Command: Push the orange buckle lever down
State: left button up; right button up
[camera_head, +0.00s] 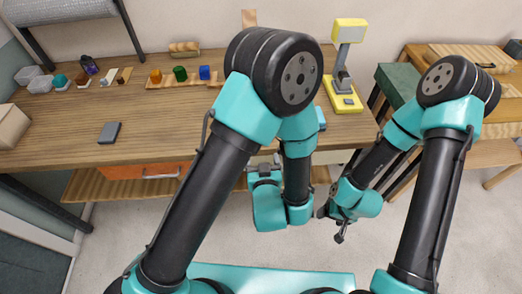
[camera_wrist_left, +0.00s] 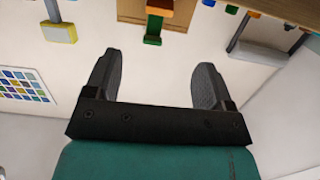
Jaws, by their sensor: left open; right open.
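I cannot make out a clear orange buckle lever in either view. An orange block (camera_wrist_left: 160,6) with a green part (camera_wrist_left: 153,30) shows at the top of the left wrist view, beyond the fingers; I cannot tell whether it is the lever. My left gripper (camera_head: 264,170) hangs at the table's front edge, partly hidden by my arm. In the left wrist view its two dark fingers (camera_wrist_left: 156,85) are spread with nothing between them. My right gripper (camera_head: 341,228) is open, low in front of the table, and apart from any object.
The wooden table (camera_head: 60,140) holds orange (camera_head: 155,76), green (camera_head: 180,74) and blue (camera_head: 204,73) pieces on a strip. A yellow stand (camera_head: 345,95) is at the right, and a dark grey block (camera_head: 109,132) at the front left. An orange drawer front (camera_head: 145,172) is below.

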pick_arm(q)
jog(key=shift+s, duration=0.5)
jog(key=shift+r, duration=0.1)
jog(key=shift+w+r+g+h, duration=0.1)
jog(key=shift+w+r+g, duration=0.15)
jog(key=shift+r+g, duration=0.4)
jog(key=shift+w+r+g+h, duration=0.1)
jog(key=shift+w+r+g, duration=0.2)
jog(key=shift+r, duration=0.5)
jog(key=shift+w+r+g+h, duration=0.1)
jog(key=shift+w+r+g, duration=0.05)
jog(key=shift+r+g, duration=0.5)
jog(key=shift+w, duration=0.1)
jog(key=x, duration=1.7)
jog(key=shift+w+a+r, duration=0.1)
jog(key=shift+w+r, duration=0.1)
jog(key=shift+r, duration=0.05)
jog(key=shift+c, duration=0.3)
